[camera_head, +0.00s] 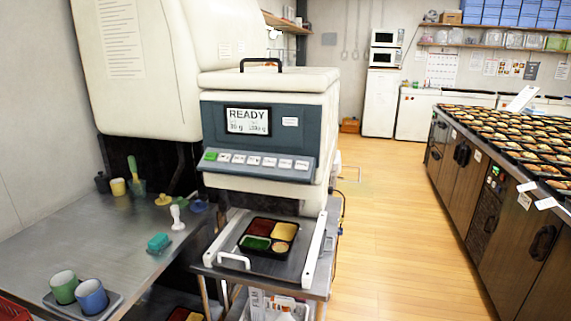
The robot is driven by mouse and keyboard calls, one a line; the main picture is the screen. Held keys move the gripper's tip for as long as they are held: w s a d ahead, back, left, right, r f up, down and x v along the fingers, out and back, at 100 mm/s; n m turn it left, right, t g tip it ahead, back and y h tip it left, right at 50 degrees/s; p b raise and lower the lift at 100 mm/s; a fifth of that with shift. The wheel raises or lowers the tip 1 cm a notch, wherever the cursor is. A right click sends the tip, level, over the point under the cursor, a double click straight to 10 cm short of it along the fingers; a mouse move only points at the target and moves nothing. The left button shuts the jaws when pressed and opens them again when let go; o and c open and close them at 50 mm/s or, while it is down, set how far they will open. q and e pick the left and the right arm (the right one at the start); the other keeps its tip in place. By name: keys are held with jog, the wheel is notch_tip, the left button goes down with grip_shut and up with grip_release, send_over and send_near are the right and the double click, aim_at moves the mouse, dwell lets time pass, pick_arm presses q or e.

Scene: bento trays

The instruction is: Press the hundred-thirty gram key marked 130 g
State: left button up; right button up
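The portioning machine (318,111) stands in the middle with a dark control panel. Its lit display (247,121) reads READY, with smaller gram figures below that I cannot read surely. Below the display is a sloping row of keys (254,160): a green one (210,156) at the left end and several white ones to its right. The key labels are too small to read, so I cannot tell which is marked 130 g. A black bento tray (244,248) with coloured compartments sits under the machine between white rails. Neither of my grippers is in view.
A steel table (75,240) at left holds two cups (90,295) on a small tray, a teal sponge (158,241) and small utensils. A long counter (480,190) with many filled trays stands at right. The wooden floor (385,230) between is clear.

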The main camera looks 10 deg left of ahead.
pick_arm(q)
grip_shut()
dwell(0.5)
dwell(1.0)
